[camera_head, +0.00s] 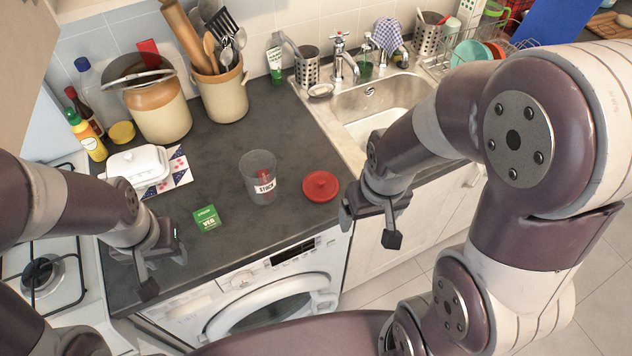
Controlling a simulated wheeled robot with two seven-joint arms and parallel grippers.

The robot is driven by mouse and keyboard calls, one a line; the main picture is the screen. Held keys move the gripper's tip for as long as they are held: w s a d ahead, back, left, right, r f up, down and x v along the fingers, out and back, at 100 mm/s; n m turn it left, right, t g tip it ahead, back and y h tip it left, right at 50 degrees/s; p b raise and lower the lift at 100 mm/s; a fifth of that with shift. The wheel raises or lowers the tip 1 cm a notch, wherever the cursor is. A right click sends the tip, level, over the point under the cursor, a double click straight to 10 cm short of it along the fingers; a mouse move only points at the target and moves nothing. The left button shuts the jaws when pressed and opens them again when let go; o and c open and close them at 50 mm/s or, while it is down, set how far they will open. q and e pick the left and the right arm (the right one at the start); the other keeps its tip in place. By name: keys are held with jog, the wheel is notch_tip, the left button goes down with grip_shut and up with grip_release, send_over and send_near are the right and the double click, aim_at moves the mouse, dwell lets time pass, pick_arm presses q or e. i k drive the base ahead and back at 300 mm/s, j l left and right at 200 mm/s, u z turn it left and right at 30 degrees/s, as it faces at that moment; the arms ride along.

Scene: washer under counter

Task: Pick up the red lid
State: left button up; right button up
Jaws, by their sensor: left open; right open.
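The red lid (320,186) lies flat on the dark countertop, close to its front edge and left of the sink. It is round with a small knob on top. A clear container (259,178) with a "STOCK" label stands just left of it, with something red inside. My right gripper (369,228) is open and empty, to the right of the lid and nearer the front, apart from it. My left gripper (165,270) is open and empty near the counter's front left, well away from the lid.
A green box (207,218) lies left of the container. A white butter dish (138,165) stands further left. A utensil crock (222,92) and a large jar (157,108) stand behind. The sink (375,112) is at right, the washer (265,300) below. Counter behind the lid is clear.

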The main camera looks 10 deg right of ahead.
aim_at(319, 187)
jog(key=l+u, duration=0.85)
jog(key=u, duration=0.15)
jog(key=k+l+u, duration=0.1)
jog(key=l+u, duration=0.4)
